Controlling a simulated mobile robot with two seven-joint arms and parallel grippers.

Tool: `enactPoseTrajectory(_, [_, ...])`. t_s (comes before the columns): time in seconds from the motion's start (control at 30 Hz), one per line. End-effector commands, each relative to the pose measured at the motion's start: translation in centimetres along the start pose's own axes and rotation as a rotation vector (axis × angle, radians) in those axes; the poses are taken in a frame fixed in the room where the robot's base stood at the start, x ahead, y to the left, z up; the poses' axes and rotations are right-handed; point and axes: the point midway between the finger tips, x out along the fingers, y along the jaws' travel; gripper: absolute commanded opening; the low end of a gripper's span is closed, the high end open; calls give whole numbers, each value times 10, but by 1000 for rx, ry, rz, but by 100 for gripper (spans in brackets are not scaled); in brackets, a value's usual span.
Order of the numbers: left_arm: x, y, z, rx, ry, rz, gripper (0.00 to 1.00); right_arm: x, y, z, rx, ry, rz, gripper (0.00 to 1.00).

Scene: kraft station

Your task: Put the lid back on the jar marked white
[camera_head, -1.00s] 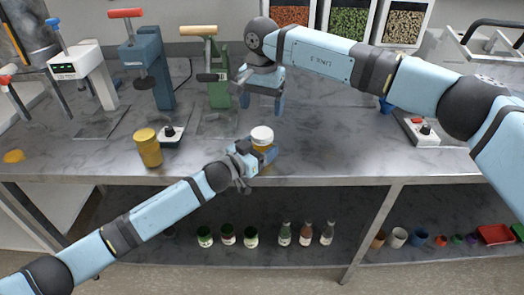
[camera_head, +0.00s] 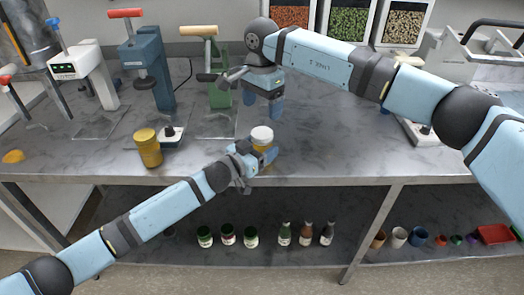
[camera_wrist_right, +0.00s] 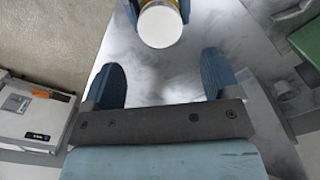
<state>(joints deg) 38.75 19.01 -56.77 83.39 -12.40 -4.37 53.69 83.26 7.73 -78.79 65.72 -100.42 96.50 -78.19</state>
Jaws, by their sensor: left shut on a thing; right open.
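A jar with an amber body (camera_head: 263,146) and a white lid (camera_head: 262,133) on top stands upright near the table's front edge. My left gripper (camera_head: 264,155) is shut on its body. In the right wrist view the white lid (camera_wrist_right: 160,26) shows from above, and the lid hides most of the jar. I cannot read any marking. My right gripper (camera_head: 263,105) is open and empty, above and behind the jar; its fingers also show in the right wrist view (camera_wrist_right: 159,78), apart from the lid.
A yellow jar (camera_head: 148,150) stands to the left, and a yellow round piece (camera_head: 14,156) lies at the far left. Blue (camera_head: 152,75) and green (camera_head: 217,75) presses stand behind. The table (camera_head: 330,150) right of the held jar is clear.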

Motion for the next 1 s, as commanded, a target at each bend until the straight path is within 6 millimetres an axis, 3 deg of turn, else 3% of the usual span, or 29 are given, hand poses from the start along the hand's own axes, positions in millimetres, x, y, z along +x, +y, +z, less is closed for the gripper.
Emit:
enactPoseTrajectory(0.5, [0,0,0,0,0,0,1,67,0,0,0,-1,2,82])
enactPoseTrajectory(0.7, [0,0,0,0,0,0,1,79,0,0,-1,-1,1,82])
enactPoseTrajectory(0.97, [0,0,0,0,0,0,1,80,0,0,-1,-1,1,82])
enactPoseTrajectory(1.0, [0,0,0,0,0,0,1,80,0,0,-1,-1,0,75])
